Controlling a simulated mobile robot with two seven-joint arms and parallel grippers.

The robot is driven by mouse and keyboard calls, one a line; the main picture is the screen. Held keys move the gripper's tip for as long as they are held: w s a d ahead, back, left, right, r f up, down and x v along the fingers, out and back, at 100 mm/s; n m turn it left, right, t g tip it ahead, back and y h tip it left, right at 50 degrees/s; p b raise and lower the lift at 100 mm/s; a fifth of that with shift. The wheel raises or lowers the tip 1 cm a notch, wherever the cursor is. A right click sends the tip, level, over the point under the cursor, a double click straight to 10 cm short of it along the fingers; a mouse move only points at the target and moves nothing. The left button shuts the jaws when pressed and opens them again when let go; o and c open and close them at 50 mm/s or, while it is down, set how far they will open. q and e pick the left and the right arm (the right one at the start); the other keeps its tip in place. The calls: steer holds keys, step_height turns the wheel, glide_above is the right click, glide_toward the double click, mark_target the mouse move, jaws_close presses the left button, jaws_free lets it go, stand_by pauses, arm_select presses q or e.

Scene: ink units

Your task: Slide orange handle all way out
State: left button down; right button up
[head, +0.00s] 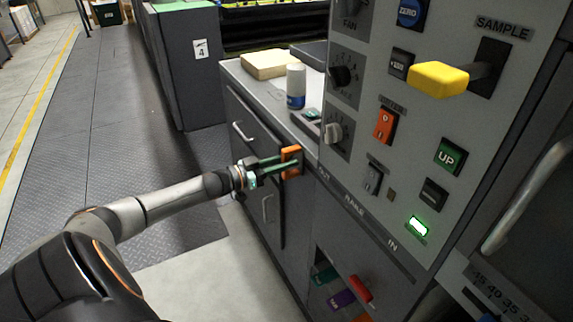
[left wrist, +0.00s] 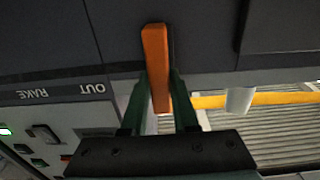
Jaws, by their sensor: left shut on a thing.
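The orange handle (head: 291,152) stands out at the left end of a slot below the grey control panel, beside the word OUT of the OUT – RAKE – IN label (head: 356,207). My left gripper (head: 280,166), with green fingers, comes in from the left and is shut on the handle. In the left wrist view the orange handle (left wrist: 155,60) runs between the two fingertips of my left gripper (left wrist: 160,98), one on each side. The fingers hide part of the handle's sides. My right gripper is in neither view.
A yellow lever (head: 438,80), knobs and push buttons, including a green UP button (head: 450,157), stick out from the panel. A worktop (head: 262,92) with a bottle (head: 296,86) lies behind the handle. Below is an open bay with a red handle (head: 360,290). The floor at left is clear.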

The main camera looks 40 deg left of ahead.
arm_select(q)
steer(key=shift+w+a+r, duration=0.1)
steer(key=shift+a, duration=0.25)
steer(key=c, duration=0.9)
jaws_free()
steer(key=shift+o, duration=1.1)
steer(key=shift+d, duration=0.1)
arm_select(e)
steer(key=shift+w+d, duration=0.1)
arm_select(q)
steer(key=shift+s+a, duration=0.2)
steer(key=shift+s, duration=0.5)
steer(key=p+v, duration=0.2)
steer(key=v, duration=0.9)
steer(key=shift+p, duration=0.4)
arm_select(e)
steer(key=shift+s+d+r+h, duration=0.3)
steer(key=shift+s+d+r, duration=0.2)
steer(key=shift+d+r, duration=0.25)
